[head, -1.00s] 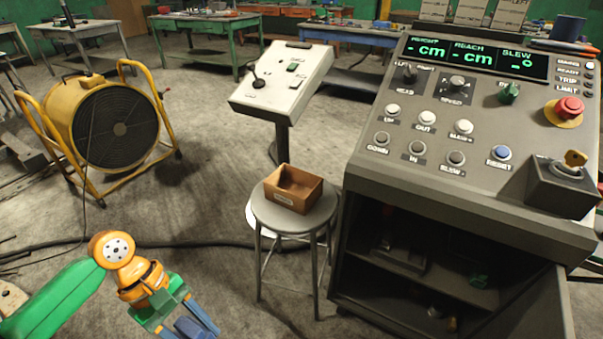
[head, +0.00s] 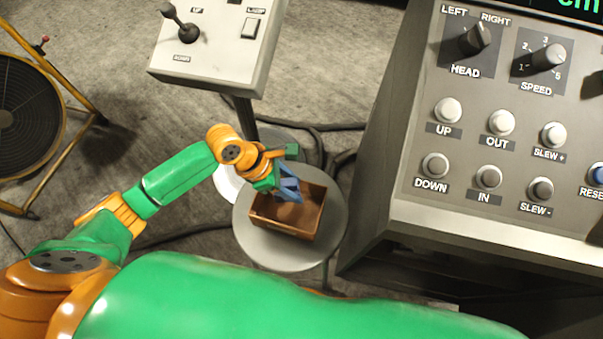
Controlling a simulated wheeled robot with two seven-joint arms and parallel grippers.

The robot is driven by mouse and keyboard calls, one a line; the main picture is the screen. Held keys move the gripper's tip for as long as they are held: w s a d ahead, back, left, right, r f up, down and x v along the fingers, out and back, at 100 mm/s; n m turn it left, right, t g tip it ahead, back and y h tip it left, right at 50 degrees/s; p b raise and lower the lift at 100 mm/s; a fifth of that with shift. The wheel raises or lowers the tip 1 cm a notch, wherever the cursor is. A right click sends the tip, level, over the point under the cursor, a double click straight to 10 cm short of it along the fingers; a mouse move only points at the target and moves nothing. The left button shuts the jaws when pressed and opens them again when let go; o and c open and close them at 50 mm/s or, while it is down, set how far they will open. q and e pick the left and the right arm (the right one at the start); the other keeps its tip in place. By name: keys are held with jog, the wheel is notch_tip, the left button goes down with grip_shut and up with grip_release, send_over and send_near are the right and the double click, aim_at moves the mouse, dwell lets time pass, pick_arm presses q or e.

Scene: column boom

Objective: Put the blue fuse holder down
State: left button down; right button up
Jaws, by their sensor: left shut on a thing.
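My left gripper (head: 287,188) is over the open wooden box (head: 282,229), near its back left part. It is shut on the blue fuse holder (head: 289,191), a small blue block between its bluish fingers. The fingers partly hide the fuse holder, and I cannot tell whether it touches the box floor. The visible part of the box's inside is bare. My right gripper is not in view.
The box stands on a round grey stool (head: 255,252). The grey control console (head: 398,222) with knobs and buttons rises close to the right. A tilted pedestal panel (head: 213,62) with a lever stands behind the stool. A fan (head: 25,115) is at the left.

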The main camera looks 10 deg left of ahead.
pick_arm(q)
jog(key=f+b, duration=0.1)
jog(key=f, duration=0.2)
jog(key=f+b, duration=0.1)
jog(key=f, duration=0.2)
jog(key=f+b, duration=0.1)
jog(key=f, duration=0.2)
jog(key=shift+s+d+f, duration=0.25)
jog(key=shift+d+f, duration=0.05)
jog(key=shift+c, duration=1.7)
grip_release()
jog(key=p+v, duration=0.3)
jog(key=v, duration=0.9)
